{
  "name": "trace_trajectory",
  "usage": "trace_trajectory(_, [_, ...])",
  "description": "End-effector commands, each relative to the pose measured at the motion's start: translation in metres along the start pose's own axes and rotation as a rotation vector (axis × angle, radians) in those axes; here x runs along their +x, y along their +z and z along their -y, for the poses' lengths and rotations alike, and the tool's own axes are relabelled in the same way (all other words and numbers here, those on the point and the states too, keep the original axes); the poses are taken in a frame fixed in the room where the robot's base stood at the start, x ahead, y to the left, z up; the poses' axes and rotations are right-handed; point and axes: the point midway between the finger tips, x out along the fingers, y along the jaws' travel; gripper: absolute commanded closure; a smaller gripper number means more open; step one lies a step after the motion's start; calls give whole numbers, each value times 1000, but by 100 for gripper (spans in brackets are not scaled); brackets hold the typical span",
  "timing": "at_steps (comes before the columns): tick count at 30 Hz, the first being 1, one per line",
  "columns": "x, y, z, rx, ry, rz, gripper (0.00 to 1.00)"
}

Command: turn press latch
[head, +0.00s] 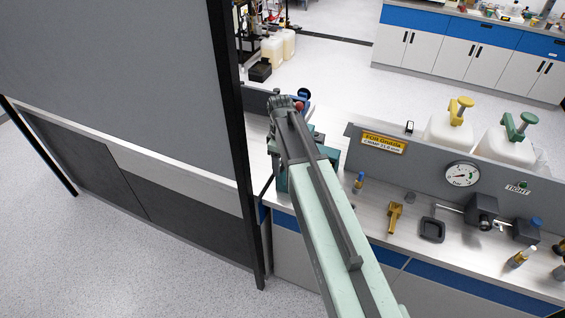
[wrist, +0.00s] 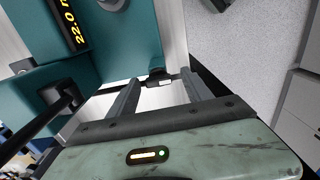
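The teal press (head: 325,152) stands on the bench, largely hidden behind my arm in the head view. In the wrist view its teal body (wrist: 140,40) fills the upper left, with a lit display (wrist: 68,22) reading 22.0. A small dark part with a pale label (wrist: 160,80), possibly the latch, shows between my fingertips; I cannot tell whether they touch it. My gripper (wrist: 159,86) is open, its two fingers apart and pointing at the press. In the head view my gripper is hidden.
A tall grey partition (head: 130,90) with a black post stands left of the press. Right along the bench are a gauge (head: 462,174), a yellow tool (head: 395,216), a black tray (head: 432,230) and pump jugs (head: 450,132).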

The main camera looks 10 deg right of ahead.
Motion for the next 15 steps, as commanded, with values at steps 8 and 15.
trace_trajectory(8, [-5, 0, -1, 1, 2, -1, 42])
trace_trajectory(15, [-41, 0, 0, 1, 2, -1, 42])
